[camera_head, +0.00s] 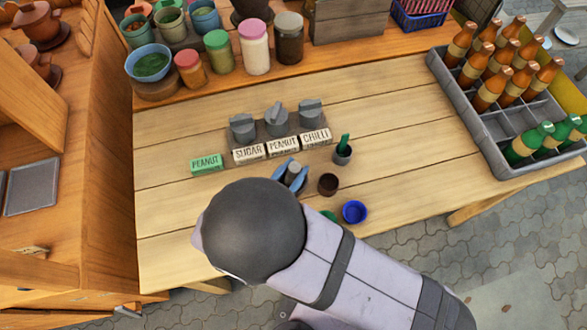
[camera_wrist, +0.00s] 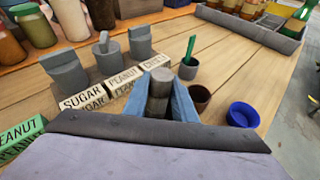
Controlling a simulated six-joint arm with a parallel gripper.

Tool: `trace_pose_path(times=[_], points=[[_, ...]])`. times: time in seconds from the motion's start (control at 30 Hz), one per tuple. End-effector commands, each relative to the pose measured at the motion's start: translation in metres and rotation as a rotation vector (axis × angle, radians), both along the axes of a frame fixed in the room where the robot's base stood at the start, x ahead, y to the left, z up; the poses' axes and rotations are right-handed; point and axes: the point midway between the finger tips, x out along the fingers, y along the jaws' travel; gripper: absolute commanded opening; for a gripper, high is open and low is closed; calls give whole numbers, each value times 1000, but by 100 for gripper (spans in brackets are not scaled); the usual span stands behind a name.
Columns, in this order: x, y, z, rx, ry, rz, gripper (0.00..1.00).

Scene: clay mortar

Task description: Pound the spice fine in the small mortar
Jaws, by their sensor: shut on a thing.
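My gripper (camera_wrist: 160,101) has blue fingers closed on the sides of a grey, round-topped pestle (camera_wrist: 159,83), held roughly upright. Its lower end is hidden by my gripper, so I cannot tell what it touches. In the head view the pestle (camera_head: 293,172) shows between the fingers, partly covered by my arm. A small dark brown cup (camera_head: 328,184), perhaps the clay mortar, stands just right of my gripper; it also shows in the wrist view (camera_wrist: 200,97). A small grey pot (camera_head: 342,155) with a green handle (camera_head: 344,141) in it stands behind the cup. No spice is visible.
Grey containers (camera_head: 277,120) stand behind labels reading SUGAR, PEANUT and CHILLI. A green PEANUT block (camera_head: 207,163) lies left. A blue bowl (camera_head: 355,212) is front right. A bottle crate (camera_head: 485,118) fills the far right; the planks before it are clear.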

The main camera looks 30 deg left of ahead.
Motion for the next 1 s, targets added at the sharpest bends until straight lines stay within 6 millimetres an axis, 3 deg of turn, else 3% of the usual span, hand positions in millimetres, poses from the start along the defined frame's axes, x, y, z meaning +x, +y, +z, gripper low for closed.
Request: trace_pose_path(times=[0.67,1.0], points=[[0,0,6,0,-2,0,2],[0,0,-2,0,-2,0,2]])
